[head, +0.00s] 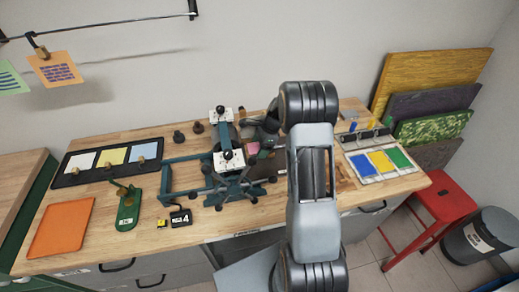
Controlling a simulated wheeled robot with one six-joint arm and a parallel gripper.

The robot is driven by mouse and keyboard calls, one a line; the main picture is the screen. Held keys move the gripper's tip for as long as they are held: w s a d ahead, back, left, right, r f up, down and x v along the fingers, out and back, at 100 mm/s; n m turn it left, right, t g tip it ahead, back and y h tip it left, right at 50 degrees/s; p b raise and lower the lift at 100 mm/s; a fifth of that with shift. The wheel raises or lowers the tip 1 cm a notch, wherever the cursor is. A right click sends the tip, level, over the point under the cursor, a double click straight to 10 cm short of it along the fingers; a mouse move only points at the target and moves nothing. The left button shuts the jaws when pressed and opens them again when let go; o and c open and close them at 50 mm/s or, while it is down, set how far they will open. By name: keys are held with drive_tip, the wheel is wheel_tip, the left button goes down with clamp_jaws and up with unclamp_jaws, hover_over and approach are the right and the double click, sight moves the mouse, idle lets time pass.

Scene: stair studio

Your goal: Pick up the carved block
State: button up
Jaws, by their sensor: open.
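I cannot pick out the carved block with certainty. A small pinkish patch (253,148) shows between the blue-green press (231,187) and my arm; it is too small to tell what it is. The press stands mid-table, with white labelled plates and black knobs on top. My gripper (250,133) is only partly in view, beside the press on its right, low over the table. It is open, and I see nothing held in it. My large grey arm hides the table behind it and much of the gripper.
The wooden bench has an orange tray (62,228), a green stand (128,207), a black tray of coloured cards (109,161) and a small black number 4 tag (180,217) at left. A paint-coloured panel tray (381,162) lies right. A red stool (446,203) stands beside the bench.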

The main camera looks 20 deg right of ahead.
drive_tip(key=shift+f, duration=0.1)
drive_tip(key=c, duration=0.7)
